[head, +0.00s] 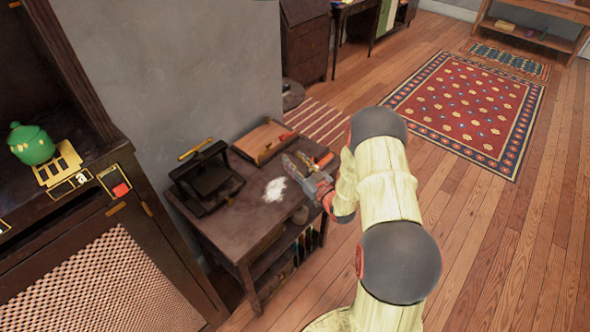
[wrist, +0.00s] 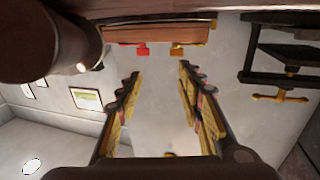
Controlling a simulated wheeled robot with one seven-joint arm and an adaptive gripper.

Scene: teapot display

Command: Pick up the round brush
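My gripper (head: 297,160) is over the right part of the dark wooden table (head: 245,222) in the head view. The wrist view shows my gripper (wrist: 160,72) open, its two fingers wide apart, with nothing between them but the grey wall behind. I cannot make out the round brush for certain. A small brown round thing (head: 299,215) stands near the table's front right, below my gripper in the picture. A large dark brown rounded thing (wrist: 48,40) is close at the upper left of the wrist view, beside the fingers; I cannot tell what it is.
The wrist picture is upside down. A black stand (head: 207,178) with a yellow-handled bar is on the table's left, and a wooden box (head: 265,141) at the back. A white patch (head: 275,190) lies mid-table. A cabinet with a green pot (head: 31,145) stands left.

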